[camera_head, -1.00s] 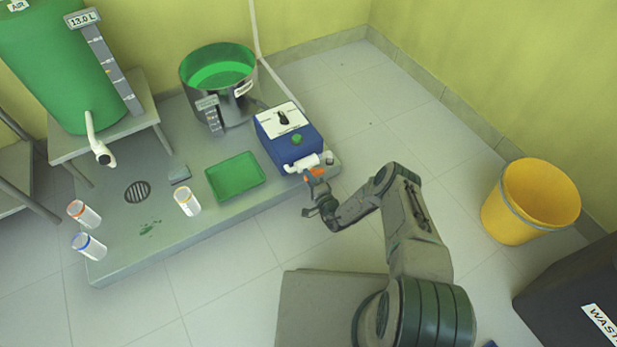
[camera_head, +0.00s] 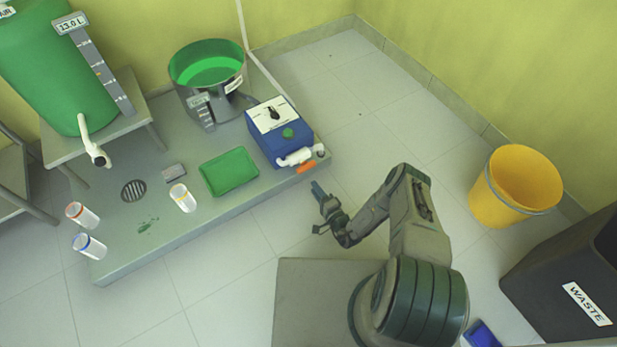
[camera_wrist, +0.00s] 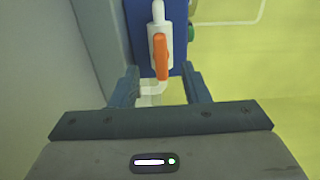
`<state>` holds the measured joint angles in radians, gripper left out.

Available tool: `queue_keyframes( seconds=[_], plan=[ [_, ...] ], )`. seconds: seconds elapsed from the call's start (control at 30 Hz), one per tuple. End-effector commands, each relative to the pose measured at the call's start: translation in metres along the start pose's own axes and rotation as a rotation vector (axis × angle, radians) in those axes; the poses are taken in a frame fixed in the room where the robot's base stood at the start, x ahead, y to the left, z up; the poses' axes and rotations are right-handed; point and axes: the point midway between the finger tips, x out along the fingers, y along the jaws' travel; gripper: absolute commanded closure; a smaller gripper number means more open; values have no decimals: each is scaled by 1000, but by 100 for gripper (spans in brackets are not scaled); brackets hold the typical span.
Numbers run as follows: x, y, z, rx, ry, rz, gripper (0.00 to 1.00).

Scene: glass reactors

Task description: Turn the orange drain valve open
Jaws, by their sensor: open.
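The orange drain valve handle (camera_head: 306,166) sits at the front lower corner of the blue box (camera_head: 280,131), by a white pipe fitting (camera_head: 296,157). In the wrist view the orange handle (camera_wrist: 161,56) lies along the white valve body (camera_wrist: 158,30), pointing toward my gripper. My gripper (camera_wrist: 161,84) is open and empty, its two fingers apart on either side of the handle's line, with the handle a little beyond the fingertips. In the head view my gripper (camera_head: 319,190) is off the platform's front edge, just below the handle and apart from it.
A green tray (camera_head: 229,172) and a steel pot (camera_head: 206,80) with green liquid stand left of the box on the grey platform (camera_head: 118,258). A yellow bucket (camera_head: 515,187) and a waste bin (camera_head: 567,281) are right. Floor between is clear.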

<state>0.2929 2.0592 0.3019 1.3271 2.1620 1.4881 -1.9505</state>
Motion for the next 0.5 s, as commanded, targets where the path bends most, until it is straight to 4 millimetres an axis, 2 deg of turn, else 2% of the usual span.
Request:
queue_keyframes(
  seconds=[0.1,0.2,0.5],
  plan=[
    [-16,0,0,0,0,1,58],
    [-24,1,0,0,0,2,58],
    [-27,1,0,0,0,1,58]
  ],
)
